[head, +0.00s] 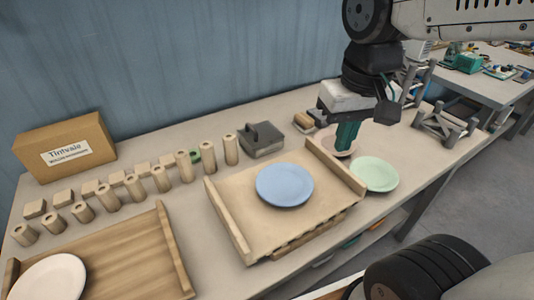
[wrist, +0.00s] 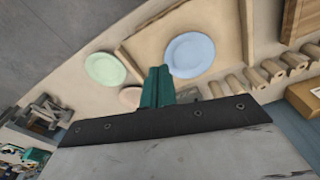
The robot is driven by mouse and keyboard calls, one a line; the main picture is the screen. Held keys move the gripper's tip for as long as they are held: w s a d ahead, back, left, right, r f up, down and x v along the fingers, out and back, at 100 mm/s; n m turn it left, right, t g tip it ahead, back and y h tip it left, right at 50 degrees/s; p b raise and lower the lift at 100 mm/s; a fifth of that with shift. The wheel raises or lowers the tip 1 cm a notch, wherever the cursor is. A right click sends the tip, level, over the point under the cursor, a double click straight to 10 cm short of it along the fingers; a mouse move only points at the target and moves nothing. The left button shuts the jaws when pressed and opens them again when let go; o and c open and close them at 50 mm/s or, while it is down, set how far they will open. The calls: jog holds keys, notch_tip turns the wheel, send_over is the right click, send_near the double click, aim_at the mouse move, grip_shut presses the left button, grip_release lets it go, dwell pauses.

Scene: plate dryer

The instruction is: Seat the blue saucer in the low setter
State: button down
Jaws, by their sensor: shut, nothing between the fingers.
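The blue saucer (head: 285,185) lies flat on a wooden board with raised side rails (head: 234,222). It also shows in the wrist view (wrist: 190,55). My gripper (head: 347,136) has teal fingers, shut and empty, above the bench to the right of the saucer, by the board's right rail. The closed fingers show in the wrist view (wrist: 157,86), apart from the saucer. Wooden posts (head: 134,187) of differing heights stand in a row at the left and back, with low wooden blocks (head: 90,188) behind. I cannot tell which thing is the low setter.
A pale green plate (head: 375,174) lies right of the board, and a pink plate (head: 342,146) is partly hidden behind my fingers. A white plate (head: 48,280) is on the left board (head: 142,255). Grey frames (head: 440,126), a grey block (head: 261,141) and a carton (head: 66,146) stand around.

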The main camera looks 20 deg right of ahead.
jog(key=w+a+f+m, duration=0.1)
jog(key=w+f, duration=0.2)
jog(key=w, duration=0.4)
jog(key=w+a+f+m+g, duration=0.1)
jog(key=w+f, duration=0.2)
jog(key=w, duration=0.5)
jog(key=w+a+f+m, duration=0.1)
jog(key=w+f, duration=0.2)
jog(key=w, duration=0.4)
notch_tip(320, 180, down, 9)
jog(key=shift+w+d+f, duration=0.1)
jog(key=shift+w+f, duration=0.05)
jog(key=shift+f, duration=0.05)
jog(key=s, duration=0.1)
jog(key=s+a, duration=0.1)
jog(key=s, duration=0.1)
jog(key=shift+f, duration=0.1)
jog(key=shift+s+a, duration=0.15)
jog(key=shift+s, duration=0.25)
